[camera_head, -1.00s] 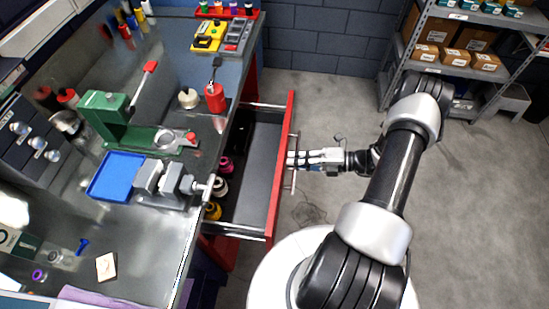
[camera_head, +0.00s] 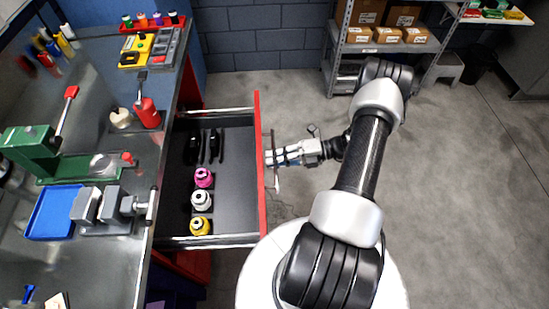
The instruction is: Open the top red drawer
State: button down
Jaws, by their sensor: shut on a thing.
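The top red drawer (camera_head: 262,205) stands far out from under the metal workbench (camera_head: 105,268), its red front facing right. Inside it lie several dark tools and a row of pink, white and yellow bottles (camera_head: 202,201) on the dark drawer floor. A bar handle (camera_head: 275,180) runs along the outside of the red front. My gripper (camera_head: 279,157) is at the handle, shut on it near its middle. The exact finger contact is small in the picture.
A blue tray (camera_head: 50,213), a grey vise (camera_head: 105,207) and a green press (camera_head: 35,140) stand on the bench. A red bottle (camera_head: 147,114) stands near the bench edge. Metal shelves with boxes (camera_head: 385,35) stand at the back. The floor at right is clear.

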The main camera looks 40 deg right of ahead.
jog(key=c, duration=1.7)
grip_release()
jog(key=v, duration=1.2)
